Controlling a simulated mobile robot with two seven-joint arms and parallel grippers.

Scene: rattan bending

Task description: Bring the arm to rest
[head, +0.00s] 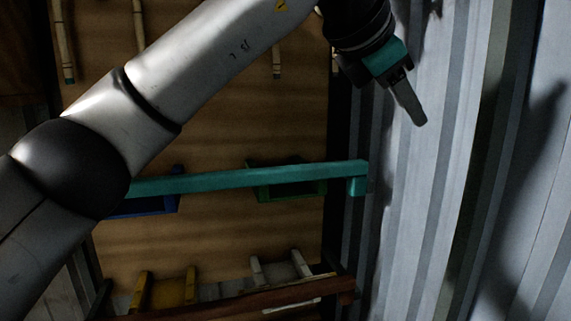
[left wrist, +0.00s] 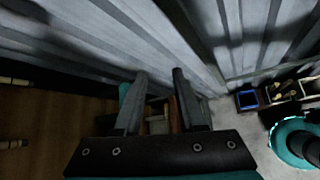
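My left arm comes in from the left of the head view and reaches up and across to the right. Its gripper (head: 408,100) is at the upper right, in front of the corrugated metal wall (head: 420,210), and points down. In the left wrist view the two fingers (left wrist: 159,76) stand apart with nothing held between them, so the gripper is open. It looks clear of the teal bar (head: 250,180) in the head view. My right gripper is in neither view.
Behind the arm is a wooden board (head: 215,120) with thin rattan poles (head: 140,25) along the top. A blue bin (head: 150,206) and a green bin (head: 290,190) sit behind the teal bar. Yellow (head: 170,290) and pale pieces show at the bottom, near a brown rail (head: 230,302).

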